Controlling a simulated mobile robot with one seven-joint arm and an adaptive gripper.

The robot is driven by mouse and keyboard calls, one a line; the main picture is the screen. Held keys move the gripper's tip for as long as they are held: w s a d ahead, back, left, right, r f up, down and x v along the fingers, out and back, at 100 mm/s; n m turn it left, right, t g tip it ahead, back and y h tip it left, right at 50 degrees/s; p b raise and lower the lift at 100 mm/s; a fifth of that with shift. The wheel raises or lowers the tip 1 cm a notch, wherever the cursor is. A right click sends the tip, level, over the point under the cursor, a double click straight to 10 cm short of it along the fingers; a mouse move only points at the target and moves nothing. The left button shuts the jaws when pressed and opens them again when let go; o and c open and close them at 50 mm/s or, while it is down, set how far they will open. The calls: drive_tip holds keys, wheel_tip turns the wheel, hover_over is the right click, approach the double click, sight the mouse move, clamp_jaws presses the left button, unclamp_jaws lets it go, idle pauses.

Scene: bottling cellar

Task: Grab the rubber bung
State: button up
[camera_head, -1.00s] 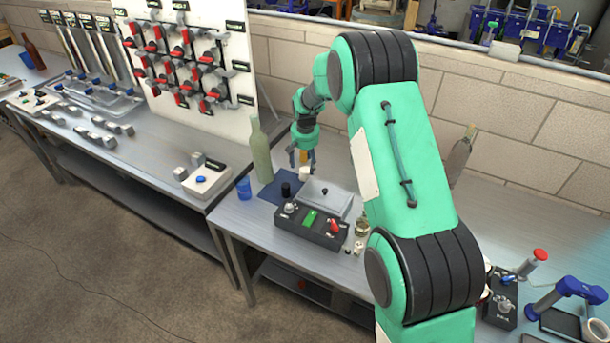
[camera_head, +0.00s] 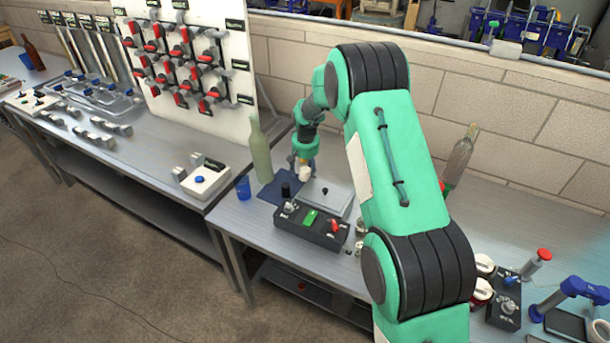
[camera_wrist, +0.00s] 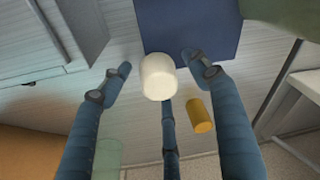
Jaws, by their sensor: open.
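A pale, cream-white stopper (camera_wrist: 158,76), which looks like the rubber bung, stands between my fingers in the wrist view. It also shows as a small white cylinder (camera_head: 304,172) just under my gripper in the head view. My gripper (camera_wrist: 158,66) is open, with blue fingers on the left and right of the stopper and a third finger below it in the picture. I see gaps at the side fingers; contact with the third is unclear. An orange-brown cork-like cylinder (camera_wrist: 201,116) lies right of the third finger. My gripper (camera_head: 303,158) is partly hidden in the head view.
A dark blue mat (camera_wrist: 185,38) lies by the stopper. A black cylinder (camera_head: 285,189) is on it. A green bottle (camera_head: 260,150) and blue cup (camera_head: 243,187) stand left. A black control box (camera_head: 310,228) and a grey lidded tray (camera_head: 328,196) are in front.

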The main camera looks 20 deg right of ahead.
sight(305, 169)
drive_tip(key=c, duration=1.2)
drive_tip(key=shift+r, duration=0.1)
drive_tip(key=shift+r+p, duration=1.25)
drive_tip(key=shift+r, duration=3.65)
